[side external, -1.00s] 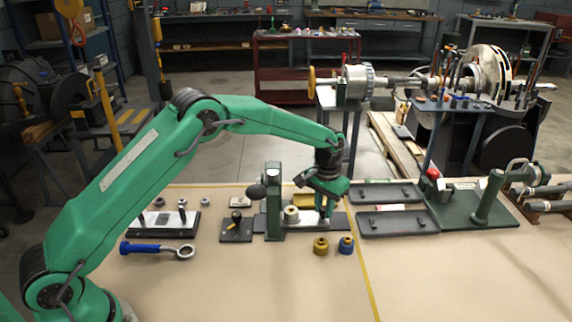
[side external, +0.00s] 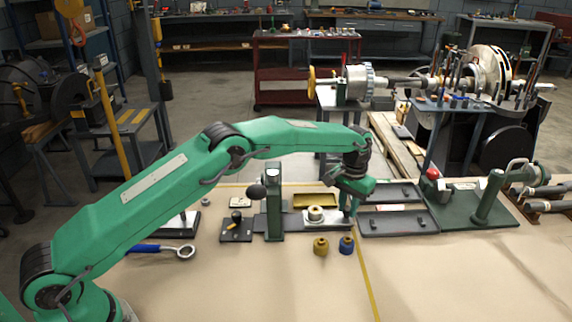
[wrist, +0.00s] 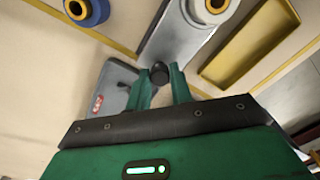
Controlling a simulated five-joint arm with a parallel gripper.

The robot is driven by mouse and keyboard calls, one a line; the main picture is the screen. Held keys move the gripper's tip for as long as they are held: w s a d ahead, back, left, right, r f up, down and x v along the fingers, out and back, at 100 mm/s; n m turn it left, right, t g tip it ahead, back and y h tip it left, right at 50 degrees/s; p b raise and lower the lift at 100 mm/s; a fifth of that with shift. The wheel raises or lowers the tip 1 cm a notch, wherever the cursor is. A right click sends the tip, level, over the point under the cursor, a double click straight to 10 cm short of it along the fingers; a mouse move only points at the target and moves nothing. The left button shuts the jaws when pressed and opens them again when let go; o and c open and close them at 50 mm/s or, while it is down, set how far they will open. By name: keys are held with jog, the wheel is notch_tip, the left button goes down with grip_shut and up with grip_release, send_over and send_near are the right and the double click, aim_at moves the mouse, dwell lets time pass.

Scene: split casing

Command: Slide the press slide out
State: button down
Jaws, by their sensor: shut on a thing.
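The press slide (side external: 330,224) is a pale metal plate on a dark base, drawn out to the right of the dark green press column (side external: 273,208). A pale ringed bushing (side external: 315,213) stands on it, clear of the column. My gripper (side external: 349,213) is at the slide's right end, pointing down. In the wrist view my gripper (wrist: 161,82) has its two green fingers on either side of a dark round knob (wrist: 159,73) at the end of the slide (wrist: 176,48), shut on it. The bushing (wrist: 212,8) shows at the top edge there, partly cut off.
A yellow bushing (side external: 321,246) and a blue bushing (side external: 346,245) stand in front of the slide. A yellow tray (side external: 314,200) lies behind it. Dark lidded trays (side external: 398,222) lie close on the right. The bench front is mostly clear.

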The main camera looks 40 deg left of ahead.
jog(key=shift+w+d+r, duration=0.1)
jog(key=shift+w+d, duration=0.05)
jog(key=shift+w, duration=0.1)
jog(key=c, duration=1.3)
grip_release()
jog(key=shift+s, duration=0.1)
jog(key=shift+o, duration=0.2)
notch_tip(320, 180, up, 7)
jog(key=shift+f, duration=0.1)
jog(key=shift+r, duration=0.45)
jog(key=shift+r, duration=0.1)
